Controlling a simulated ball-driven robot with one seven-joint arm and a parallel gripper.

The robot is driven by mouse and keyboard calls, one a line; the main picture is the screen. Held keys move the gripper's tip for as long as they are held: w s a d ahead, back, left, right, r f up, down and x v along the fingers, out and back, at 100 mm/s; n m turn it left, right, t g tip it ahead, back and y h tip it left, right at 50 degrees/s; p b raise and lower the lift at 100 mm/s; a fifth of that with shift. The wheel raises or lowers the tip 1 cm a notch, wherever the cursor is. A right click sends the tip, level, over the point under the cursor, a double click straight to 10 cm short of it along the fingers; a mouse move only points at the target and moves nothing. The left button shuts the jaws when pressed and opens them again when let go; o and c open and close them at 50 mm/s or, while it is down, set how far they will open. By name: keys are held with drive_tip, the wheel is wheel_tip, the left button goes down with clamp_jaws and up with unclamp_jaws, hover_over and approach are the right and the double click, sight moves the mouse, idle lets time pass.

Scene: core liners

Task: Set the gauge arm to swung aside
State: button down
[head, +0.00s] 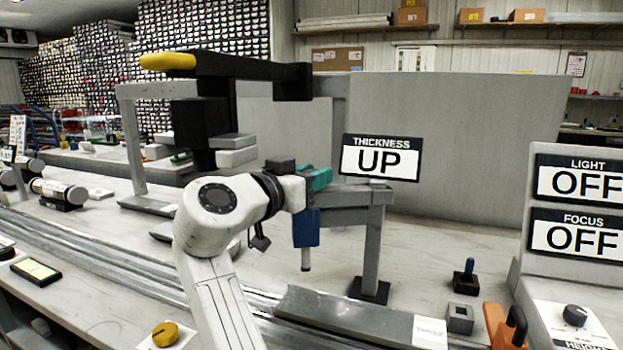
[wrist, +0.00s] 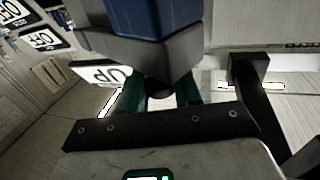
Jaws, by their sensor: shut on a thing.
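The gauge arm (head: 345,198) is a grey horizontal bar on an upright grey post with a dark base. A blue gauge body (head: 306,229) with a thin pale tip pointing down hangs at its left end, above the bench. The blue body (wrist: 155,18) also shows at the top of the wrist view, with a grey piece of the arm (wrist: 120,48) below it. My gripper (head: 318,178), with teal fingers, is shut on the gauge arm near the blue body; the exact contact is partly hidden. A sign (head: 380,158) behind the bar reads THICKNESS UP.
A black arm with a yellow end (head: 168,61) overhangs at upper left. A grey trough (head: 345,312) lies along the bench's front. A small block with a blue peg (head: 466,278), an orange-handled item (head: 505,325) and a control panel (head: 575,215) stand at right.

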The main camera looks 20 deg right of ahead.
drive_tip(key=shift+f, duration=0.35)
drive_tip(key=c, duration=0.8)
unclamp_jaws()
drive_tip(key=shift+w, duration=0.1)
drive_tip(key=shift+r, duration=0.15)
drive_tip(key=shift+s+a, duration=0.25)
drive_tip(key=v, duration=1)
drive_tip(key=shift+p, duration=0.35)
drive_tip(key=shift+s, duration=0.1)
drive_tip(key=shift+c, duration=0.2)
